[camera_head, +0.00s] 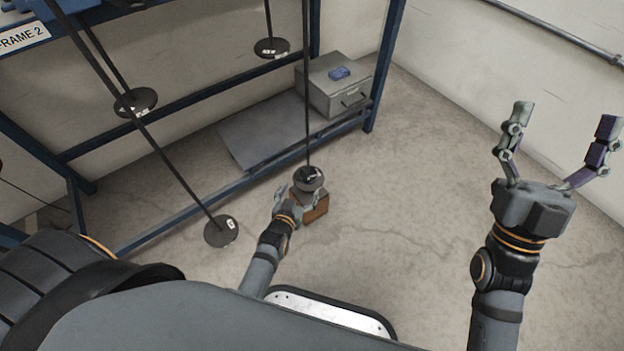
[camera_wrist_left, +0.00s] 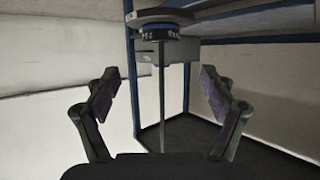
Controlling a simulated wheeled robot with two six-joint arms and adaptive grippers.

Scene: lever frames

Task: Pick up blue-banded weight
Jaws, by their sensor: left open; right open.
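A round grey weight (camera_head: 309,177) hangs at the bottom of a dark rod, just above a brown block, in the head view. My left gripper (camera_head: 298,193) is open close beside it, with a finger to either side of its near edge. In the left wrist view a dark weight with a blue band (camera_wrist_left: 157,33) shows at the top centre, beyond the open, empty left fingers (camera_wrist_left: 158,88). I cannot make out the blue band in the head view. My right gripper (camera_head: 561,147) is open and empty at the right, far from the weights.
The brown block (camera_head: 318,211) stands on the floor beneath the weight. Other rods carry dark disc weights (camera_head: 221,231) at the left and back. A blue frame (camera_head: 375,85) and a grey box (camera_head: 335,92) stand behind. The floor at the centre right is clear.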

